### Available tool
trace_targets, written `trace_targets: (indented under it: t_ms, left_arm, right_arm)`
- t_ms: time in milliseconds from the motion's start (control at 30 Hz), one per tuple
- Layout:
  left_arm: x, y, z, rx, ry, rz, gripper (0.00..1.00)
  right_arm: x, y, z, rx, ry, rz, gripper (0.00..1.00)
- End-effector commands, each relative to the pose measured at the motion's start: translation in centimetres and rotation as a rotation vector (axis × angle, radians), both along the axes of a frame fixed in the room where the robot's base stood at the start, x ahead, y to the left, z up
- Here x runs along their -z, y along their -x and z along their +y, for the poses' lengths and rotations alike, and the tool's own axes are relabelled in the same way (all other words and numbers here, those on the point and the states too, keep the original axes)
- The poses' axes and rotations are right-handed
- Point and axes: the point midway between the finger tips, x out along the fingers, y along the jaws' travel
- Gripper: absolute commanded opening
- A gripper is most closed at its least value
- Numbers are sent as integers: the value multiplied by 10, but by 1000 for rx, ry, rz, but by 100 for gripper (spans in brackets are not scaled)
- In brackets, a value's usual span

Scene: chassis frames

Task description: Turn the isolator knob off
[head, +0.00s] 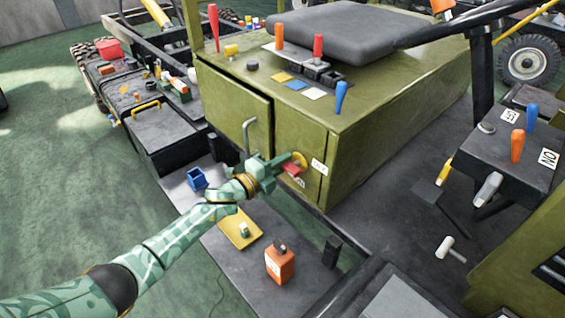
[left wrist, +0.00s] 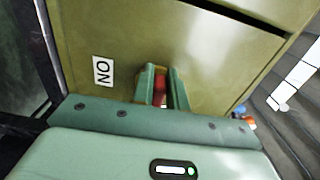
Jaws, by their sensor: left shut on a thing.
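The isolator knob is red with a yellow plate behind it, on the front of the green cabinet. In the head view the red knob (head: 292,168) shows at my left gripper's tips, with the yellow plate (head: 300,158) just above. My left gripper (head: 282,169) is shut on the knob. In the left wrist view the two green fingers (left wrist: 161,88) stand on either side of the red knob (left wrist: 159,84). A white ON label (left wrist: 103,71) is on the panel beside it. Most of the knob's pointer direction is hidden by the fingers. My right gripper is not in view.
The cabinet door (head: 232,112) has a grey bar handle (head: 248,136) just left of my gripper. Below are a blue box (head: 197,179), a yellow tray (head: 236,241) and an orange can (head: 280,263) on a dark deck. A black seat (head: 340,32) is above.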

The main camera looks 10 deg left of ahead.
Motion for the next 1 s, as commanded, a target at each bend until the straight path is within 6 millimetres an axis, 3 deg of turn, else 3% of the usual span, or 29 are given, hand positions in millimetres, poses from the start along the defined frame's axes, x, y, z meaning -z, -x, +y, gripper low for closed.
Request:
trace_targets:
  t_ms: [233,267,333,733,1000]
  left_arm:
    - [3,1,1,-1,0,5,0]
    - [3,1,1,-1,0,5,17]
    - [2,1,1,-1,-1,4,36]
    - [0,8,5,-1,0,1,36]
    - [-1,61,40,-1,-1,4,36]
  right_arm:
    - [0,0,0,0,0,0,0]
    - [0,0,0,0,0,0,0]
    - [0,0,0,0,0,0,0]
    - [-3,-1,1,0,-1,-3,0]
    - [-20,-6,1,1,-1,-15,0]
